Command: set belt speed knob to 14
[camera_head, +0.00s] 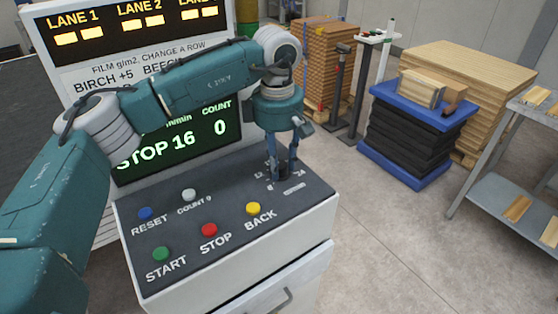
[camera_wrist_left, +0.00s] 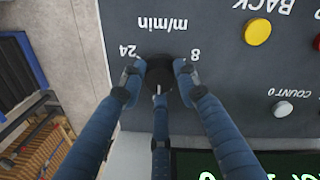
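The belt speed knob (camera_wrist_left: 159,74) is small, round and dark. In the left wrist view it sits on the dark panel between the printed marks 24 and 8, near the label m/min. My left gripper (camera_wrist_left: 158,72) has its fingers around the knob, with the tips close against its sides. In the head view my left gripper (camera_head: 281,174) points down onto the panel's right end and mostly hides the knob. The display (camera_head: 180,142) reads STOP, 16 and COUNT 0. The knob's pointer cannot be made out. My right gripper is not in view.
The console panel (camera_head: 180,215) carries a blue reset button (camera_head: 145,213), a white count button (camera_head: 189,194), and green start (camera_head: 162,253), red stop (camera_head: 209,230) and yellow back (camera_head: 253,208) buttons. Stacked boards, a blue-topped lift (camera_head: 421,101) and a grey rack stand right.

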